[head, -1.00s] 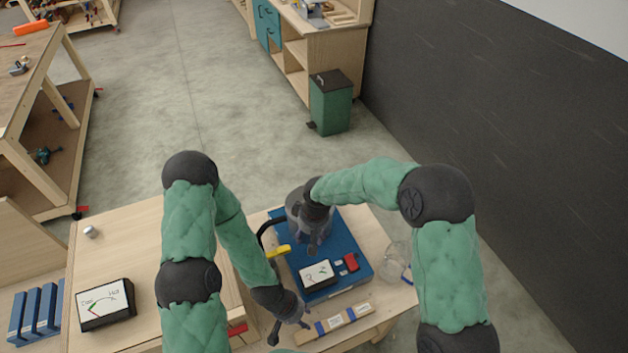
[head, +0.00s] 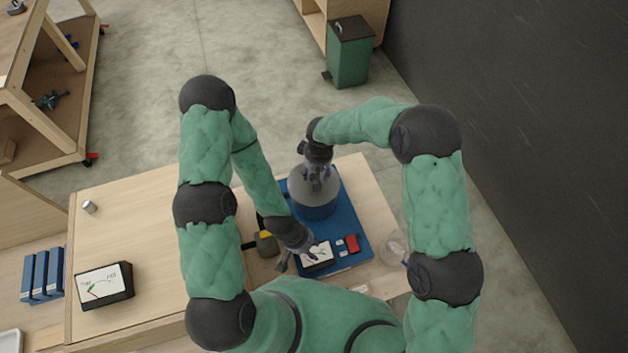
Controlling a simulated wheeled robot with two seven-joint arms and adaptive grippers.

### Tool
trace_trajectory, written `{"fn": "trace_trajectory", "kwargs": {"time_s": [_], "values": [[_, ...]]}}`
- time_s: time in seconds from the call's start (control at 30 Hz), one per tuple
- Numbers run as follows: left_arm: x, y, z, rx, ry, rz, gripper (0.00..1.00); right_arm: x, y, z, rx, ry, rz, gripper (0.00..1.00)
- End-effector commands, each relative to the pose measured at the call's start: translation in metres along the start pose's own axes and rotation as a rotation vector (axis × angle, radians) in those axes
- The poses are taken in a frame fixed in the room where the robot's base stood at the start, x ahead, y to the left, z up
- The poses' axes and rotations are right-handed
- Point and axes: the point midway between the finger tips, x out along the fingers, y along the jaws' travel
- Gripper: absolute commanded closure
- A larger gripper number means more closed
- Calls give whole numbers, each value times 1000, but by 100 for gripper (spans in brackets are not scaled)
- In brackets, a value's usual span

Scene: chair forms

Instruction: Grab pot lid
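A rounded pot (head: 316,211) with a blue lower body stands on a blue base unit. Its grey, cone-like top (head: 300,191), which looks like the lid, faces up. My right gripper (head: 318,183) points down over the middle of this top and hides part of it. I cannot tell whether its fingers touch the top or how far apart they are. My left gripper (head: 296,261) is lower in the picture, in front of the pot and over the left edge of the base unit's display. Its fingers look spread, with nothing between them.
The blue base (head: 356,228) carries a display (head: 319,257) and a red block (head: 352,243). A yellow-and-dark item (head: 266,243) lies left of it, and a clear glass vessel (head: 396,250) right.

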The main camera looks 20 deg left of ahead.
Motion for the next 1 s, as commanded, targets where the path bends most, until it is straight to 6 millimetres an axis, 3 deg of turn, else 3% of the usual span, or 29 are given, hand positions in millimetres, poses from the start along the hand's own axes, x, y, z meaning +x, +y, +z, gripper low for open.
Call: {"fn": "trace_trajectory", "kwargs": {"time_s": [0.53,0.87,1.0], "values": [[-18,7,1,0,0,0,60,47,1,-7,0,0,-1,42],[-19,7,1,0,0,0,60,52,1,-7,1,2,0,42],[-19,7,1,0,0,0,60,52,1,-7,1,1,0,76]]}}
